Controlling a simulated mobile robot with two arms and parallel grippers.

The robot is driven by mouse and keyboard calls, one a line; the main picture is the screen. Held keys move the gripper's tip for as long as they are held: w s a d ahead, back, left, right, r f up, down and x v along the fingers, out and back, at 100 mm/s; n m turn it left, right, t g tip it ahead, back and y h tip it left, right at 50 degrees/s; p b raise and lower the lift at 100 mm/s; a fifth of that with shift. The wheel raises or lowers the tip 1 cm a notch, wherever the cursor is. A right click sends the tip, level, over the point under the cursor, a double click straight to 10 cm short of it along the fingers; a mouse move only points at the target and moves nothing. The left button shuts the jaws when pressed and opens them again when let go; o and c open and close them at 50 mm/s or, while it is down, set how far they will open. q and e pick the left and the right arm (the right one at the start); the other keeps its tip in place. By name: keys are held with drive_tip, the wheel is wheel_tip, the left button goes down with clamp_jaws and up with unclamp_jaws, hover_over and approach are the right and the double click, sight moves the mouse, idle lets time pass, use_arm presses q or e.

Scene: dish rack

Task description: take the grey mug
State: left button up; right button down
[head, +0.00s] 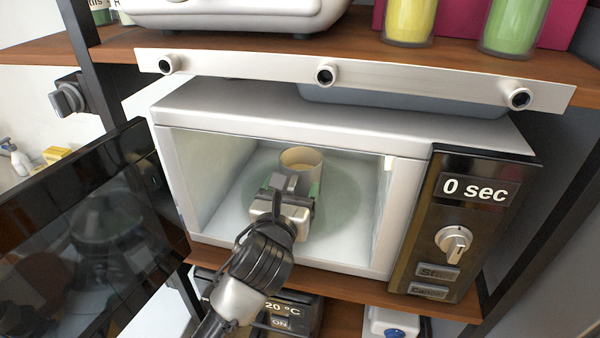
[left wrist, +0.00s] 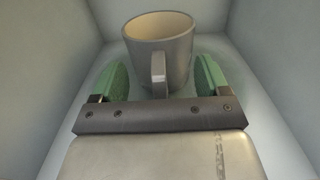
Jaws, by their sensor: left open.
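The grey mug (head: 302,160) stands upright inside the open microwave, on the round glass plate (head: 345,195). Its inside is cream coloured. In the left wrist view the mug (left wrist: 178,58) is straight ahead, with its handle (left wrist: 158,72) pointing towards my gripper. My left gripper (head: 292,190) reaches into the microwave in front of the mug and hides its lower part in the head view. Its two green fingertips (left wrist: 158,78) are spread apart, one on each side of the handle. I cannot tell whether they touch the mug. My right gripper is not in view.
The microwave (head: 290,105) has its dark door (head: 85,225) swung open to the left and a control panel reading 0 sec on the right. Its walls are close around my gripper. A metal rail (head: 350,78) with knobs and a wooden shelf (head: 215,43) are above.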

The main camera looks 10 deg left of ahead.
use_arm(q)
drive_tip(key=shift+w, duration=0.7)
drive_tip(key=shift+s, duration=0.1)
clamp_jaws()
